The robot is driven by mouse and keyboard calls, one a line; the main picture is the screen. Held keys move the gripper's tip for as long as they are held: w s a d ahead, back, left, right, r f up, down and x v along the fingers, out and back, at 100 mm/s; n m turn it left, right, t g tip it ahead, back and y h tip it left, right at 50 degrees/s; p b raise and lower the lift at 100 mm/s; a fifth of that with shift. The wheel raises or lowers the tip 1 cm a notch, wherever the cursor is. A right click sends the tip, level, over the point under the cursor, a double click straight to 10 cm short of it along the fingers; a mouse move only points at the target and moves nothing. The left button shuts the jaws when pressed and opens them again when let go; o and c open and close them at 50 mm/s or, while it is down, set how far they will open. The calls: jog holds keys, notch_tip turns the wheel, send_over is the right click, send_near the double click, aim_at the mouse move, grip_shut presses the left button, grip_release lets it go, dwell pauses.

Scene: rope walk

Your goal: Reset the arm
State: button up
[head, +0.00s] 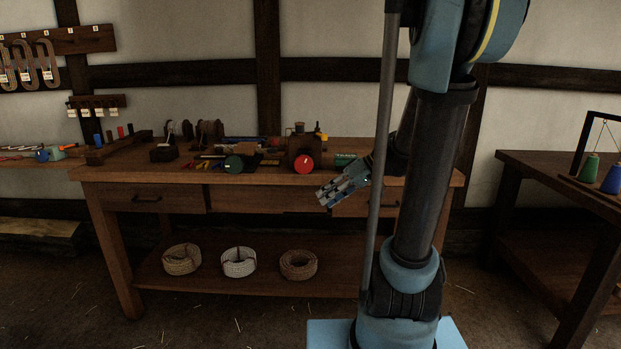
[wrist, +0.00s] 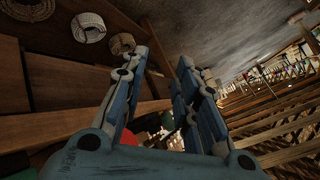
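My gripper (head: 335,190) is in front of the right part of the wooden workbench (head: 150,175), pointing left and slightly down, at about the height of the drawers. In the wrist view its two blue fingers (wrist: 168,75) stand apart with nothing visible between the tips. My arm runs up the right of the head view, bends at the top and comes back down behind the upright link to the gripper. My arm hides part of the bench's right end.
The bench top holds a red-faced round item (head: 303,162), a green disc (head: 233,163) and small tools. Three rope coils lie on the lower shelf, a white one (head: 238,262) in the middle. Another table (head: 545,165) with two spools stands at the right. Floor between the tables looks clear.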

jog(key=s+d+f+m+h, duration=0.4)
jog(key=s+d+f+h, duration=0.1)
jog(key=s, duration=0.3)
jog(key=s+d+f+m+t+h, duration=0.1)
jog(key=s+d+f+m+h, duration=0.3)
jog(key=s+d, duration=0.4)
jog(key=shift+s+f+h, duration=0.4)
jog(key=shift+s, duration=0.05)
jog(key=shift+w+f, duration=0.2)
jog(key=shift+w, duration=0.25)
jog(key=shift+c, duration=0.5)
